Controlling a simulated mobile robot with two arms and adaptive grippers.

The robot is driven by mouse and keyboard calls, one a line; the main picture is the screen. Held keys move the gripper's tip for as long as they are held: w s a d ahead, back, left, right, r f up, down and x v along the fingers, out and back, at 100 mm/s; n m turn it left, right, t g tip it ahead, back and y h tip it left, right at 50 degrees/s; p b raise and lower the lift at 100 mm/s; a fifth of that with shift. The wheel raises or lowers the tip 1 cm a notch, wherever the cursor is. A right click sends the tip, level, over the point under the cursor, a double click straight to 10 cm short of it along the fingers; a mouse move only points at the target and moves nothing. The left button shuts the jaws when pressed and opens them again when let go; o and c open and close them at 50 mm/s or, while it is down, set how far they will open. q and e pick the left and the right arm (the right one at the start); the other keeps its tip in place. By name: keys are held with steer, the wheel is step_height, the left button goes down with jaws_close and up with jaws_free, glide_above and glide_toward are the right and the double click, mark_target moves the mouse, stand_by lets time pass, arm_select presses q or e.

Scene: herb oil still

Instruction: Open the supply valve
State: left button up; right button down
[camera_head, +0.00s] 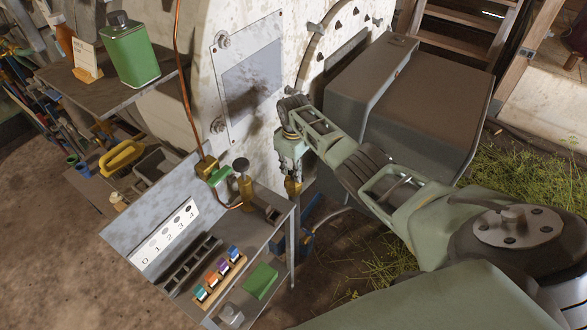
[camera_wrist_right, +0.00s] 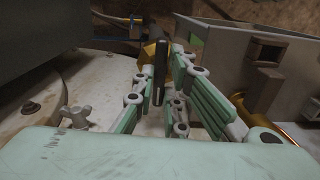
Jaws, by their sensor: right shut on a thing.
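A brass valve (camera_head: 293,187) stands just right of the metal bench, below my right gripper (camera_head: 291,168). In the right wrist view its brass body (camera_wrist_right: 149,52) shows beyond the fingertips. A dark upright lever (camera_wrist_right: 159,87) stands in front of it, between the fingers of my right gripper (camera_wrist_right: 162,82). The gripper is shut on this lever; the fingers hide part of it in the head view. I cannot tell the exact angle of the lever. My left gripper is not in view.
The metal bench (camera_head: 283,222) holds a rack of coloured vials (camera_head: 220,275) and a numbered panel (camera_head: 165,238). A copper pipe (camera_head: 177,75) runs to a green-handled fitting (camera_head: 220,176) close left of the gripper. A large dark metal box (camera_head: 420,105) stands behind my right arm.

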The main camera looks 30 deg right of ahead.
steer(key=shift+w+r, duration=0.1)
steer(key=shift+w, duration=0.05)
steer(key=c, duration=1.8)
jaws_free()
step_height(320, 180, up, 12)
steer(key=shift+f, duration=0.1)
